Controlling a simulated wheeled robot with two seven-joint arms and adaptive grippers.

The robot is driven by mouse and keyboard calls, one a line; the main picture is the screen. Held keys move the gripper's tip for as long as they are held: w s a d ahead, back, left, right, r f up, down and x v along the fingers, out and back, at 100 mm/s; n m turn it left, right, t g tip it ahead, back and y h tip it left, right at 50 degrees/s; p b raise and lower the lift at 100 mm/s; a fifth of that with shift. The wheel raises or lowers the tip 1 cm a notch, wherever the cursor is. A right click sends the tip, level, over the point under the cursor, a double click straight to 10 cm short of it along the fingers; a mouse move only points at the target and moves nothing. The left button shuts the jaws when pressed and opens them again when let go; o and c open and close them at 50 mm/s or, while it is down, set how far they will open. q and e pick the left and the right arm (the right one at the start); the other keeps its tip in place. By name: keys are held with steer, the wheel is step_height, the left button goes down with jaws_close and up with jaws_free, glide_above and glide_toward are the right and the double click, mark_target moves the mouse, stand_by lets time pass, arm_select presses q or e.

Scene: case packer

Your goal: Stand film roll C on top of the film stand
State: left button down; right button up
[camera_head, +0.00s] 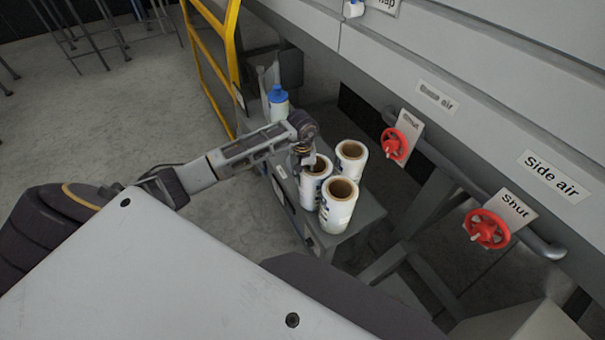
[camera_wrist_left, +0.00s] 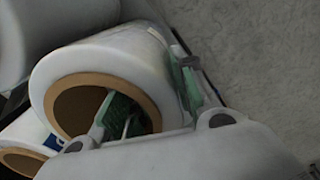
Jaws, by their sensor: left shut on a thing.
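Three white film rolls with brown cores stand upright, close together, on a grey stand (camera_head: 366,214). My left gripper (camera_head: 308,160) is shut on the wall of the left roll (camera_head: 312,190). In the left wrist view, this gripper (camera_wrist_left: 155,102) has one green-padded finger inside the core of that roll (camera_wrist_left: 115,60) and the other against its outside. The other rolls are the back one (camera_head: 351,163) and the front one (camera_head: 338,208). I cannot read a letter on any roll, so I cannot tell which is C. My right gripper is not in view.
A white bottle with a blue cap (camera_head: 278,103) stands behind the gripper. A yellow rail (camera_head: 213,75) is at the back left. Two red valve wheels (camera_head: 394,144) (camera_head: 487,229) stick out from the machine at the right. Open floor lies left.

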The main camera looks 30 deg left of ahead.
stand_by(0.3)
arm_select(q)
steer(key=c, duration=1.2)
jaws_free()
steer(key=shift+o, duration=0.2)
steer(key=shift+r+b, duration=0.5)
steer(key=shift+r, duration=5.55)
